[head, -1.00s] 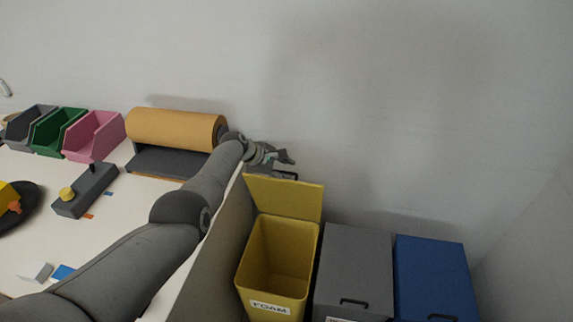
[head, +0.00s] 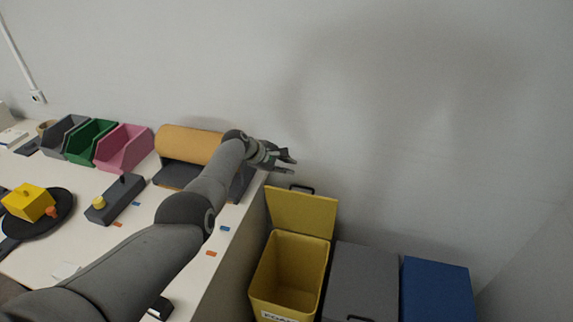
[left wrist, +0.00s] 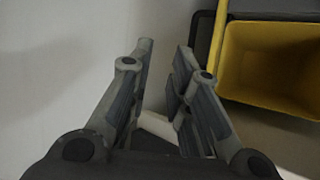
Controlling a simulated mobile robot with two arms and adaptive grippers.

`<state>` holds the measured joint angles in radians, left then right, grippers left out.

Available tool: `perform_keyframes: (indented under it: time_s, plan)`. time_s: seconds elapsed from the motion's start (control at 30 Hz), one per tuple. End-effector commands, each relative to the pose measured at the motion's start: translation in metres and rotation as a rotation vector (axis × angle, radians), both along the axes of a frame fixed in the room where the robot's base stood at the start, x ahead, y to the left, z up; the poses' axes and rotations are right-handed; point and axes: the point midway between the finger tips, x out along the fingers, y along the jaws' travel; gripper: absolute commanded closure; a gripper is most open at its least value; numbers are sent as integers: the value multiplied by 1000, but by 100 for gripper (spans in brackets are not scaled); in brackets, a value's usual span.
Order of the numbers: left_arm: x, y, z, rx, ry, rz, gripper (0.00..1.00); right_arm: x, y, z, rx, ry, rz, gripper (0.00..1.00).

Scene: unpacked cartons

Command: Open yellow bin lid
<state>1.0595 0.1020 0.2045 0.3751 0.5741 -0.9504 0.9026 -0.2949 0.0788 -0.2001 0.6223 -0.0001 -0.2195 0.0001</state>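The yellow bin (head: 290,272) stands on the floor beside the table, and its inside shows empty. Its yellow lid (head: 303,212) is raised and tilted back toward the wall, with a dark handle (head: 302,188) at its top edge. My left gripper (head: 293,161) is above and just left of the lid's top edge, apart from it. In the left wrist view my left gripper (left wrist: 167,55) has its fingers apart with nothing between them. The yellow bin (left wrist: 272,66) shows there at the upper right. My right gripper is in no view.
A grey bin (head: 362,280) and a blue bin (head: 437,290), both lidded, stand right of the yellow one. The white table (head: 100,235) holds a brown roll (head: 188,144), open trays and a dark turntable. The wall is close behind.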

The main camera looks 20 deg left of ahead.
Motion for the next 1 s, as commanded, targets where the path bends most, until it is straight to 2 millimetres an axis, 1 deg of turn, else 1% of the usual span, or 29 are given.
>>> perform_keyframes:
  time_s: [0.2,0.57,0.77,1.0]
  plan:
    - [-1,0,-1,-1,1,0,81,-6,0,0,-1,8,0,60]
    - [-1,0,0,-1,1,0,81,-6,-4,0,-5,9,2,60]
    - [-5,5,6,-1,-1,0,81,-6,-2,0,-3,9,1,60]
    - [-15,12,17,-1,0,-1,81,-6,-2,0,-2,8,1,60]
